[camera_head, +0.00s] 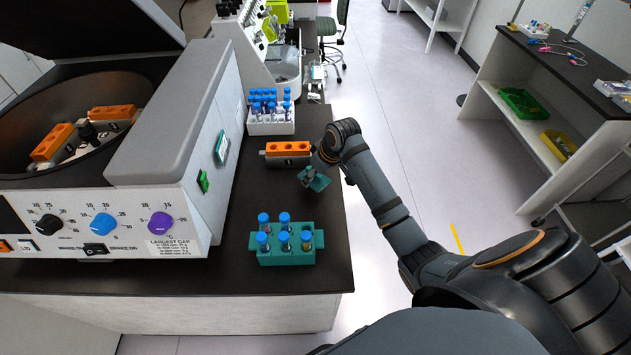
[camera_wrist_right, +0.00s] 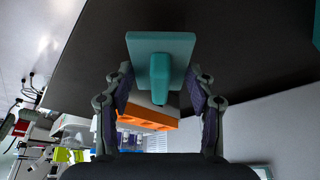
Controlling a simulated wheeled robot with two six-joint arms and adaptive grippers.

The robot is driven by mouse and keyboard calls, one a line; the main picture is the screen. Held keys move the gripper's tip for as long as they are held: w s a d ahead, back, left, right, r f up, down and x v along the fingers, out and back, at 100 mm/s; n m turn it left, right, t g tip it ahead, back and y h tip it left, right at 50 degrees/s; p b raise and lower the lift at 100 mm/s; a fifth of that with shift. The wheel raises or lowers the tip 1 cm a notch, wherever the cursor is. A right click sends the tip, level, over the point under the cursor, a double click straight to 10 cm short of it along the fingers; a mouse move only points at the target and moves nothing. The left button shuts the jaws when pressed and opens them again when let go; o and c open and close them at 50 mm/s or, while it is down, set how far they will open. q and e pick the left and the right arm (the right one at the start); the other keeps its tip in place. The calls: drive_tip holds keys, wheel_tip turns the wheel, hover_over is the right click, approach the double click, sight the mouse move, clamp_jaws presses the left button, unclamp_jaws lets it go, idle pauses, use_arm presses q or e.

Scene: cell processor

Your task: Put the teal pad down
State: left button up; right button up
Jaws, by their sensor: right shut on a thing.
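The teal pad (camera_head: 319,183) is at my right gripper (camera_head: 311,174), above the dark bench near its right edge. In the right wrist view the pad (camera_wrist_right: 160,42) is a flat teal block with a narrower grip part. It sits between the two fingers of the gripper (camera_wrist_right: 159,82), which is shut on it. In the head view the gripper's fingers are small and partly hidden by the wrist. My left gripper is not in view.
An orange-topped grey block (camera_head: 287,149) lies just behind the pad. A teal rack (camera_head: 286,257) with several blue-capped tubes stands in front. A white tube rack (camera_head: 271,126) is farther back. The open centrifuge (camera_head: 165,190) fills the left. Bare bench lies between the block and teal rack.

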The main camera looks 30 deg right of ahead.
sight(316, 183)
wheel_tip(316, 183, down, 4)
drive_tip(key=shift+r+p, duration=0.15)
drive_tip(key=shift+p, duration=0.2)
drive_tip(key=shift+f, duration=0.3)
drive_tip(key=o, duration=1.3)
drive_tip(key=shift+s, duration=0.1)
drive_tip(key=shift+o, duration=1.3)
